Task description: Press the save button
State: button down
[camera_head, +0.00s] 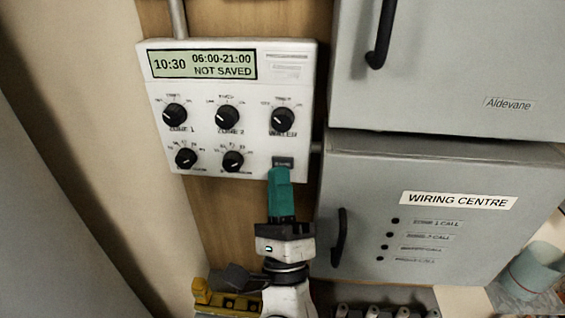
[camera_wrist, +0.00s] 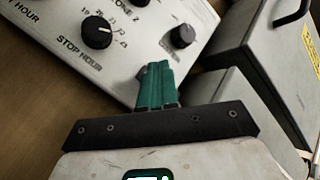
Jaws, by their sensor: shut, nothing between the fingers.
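The white controller (camera_head: 240,105) is on the wooden panel, with several black knobs. Its display (camera_head: 202,65) reads 10:30, 06:00-21:00 and NOT SAVED. The small dark save button (camera_head: 283,162) is at the panel's lower right; its label is too small to read surely. My gripper (camera_head: 279,172), with teal fingers, is shut and empty, its tips just below or at the button; I cannot tell whether they touch it. In the wrist view my gripper (camera_wrist: 155,70) points at the controller (camera_wrist: 130,45), its tips by the lower edge.
The grey wiring centre box (camera_head: 370,185) with a black handle (camera_head: 340,238) stands close to the right of my gripper. Another grey cabinet (camera_head: 450,60) is above it. A yellow item (camera_head: 225,302) and pipework lie below. Bare wood (camera_head: 215,215) is left of my gripper.

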jog(key=shift+w, duration=0.35)
jog(key=shift+w+b, duration=0.3)
jog(key=shift+w, duration=0.1)
dwell(0.6)
jog(key=shift+s, duration=0.1)
jog(key=shift+s+p, duration=0.3)
jog(key=shift+s, duration=0.4)
jog(key=shift+s, duration=0.1)
jog(key=shift+s+a+p, duration=0.1)
jog(key=shift+s+p, duration=0.6)
jog(key=shift+s, duration=1.75)
jog(key=shift+f, duration=0.1)
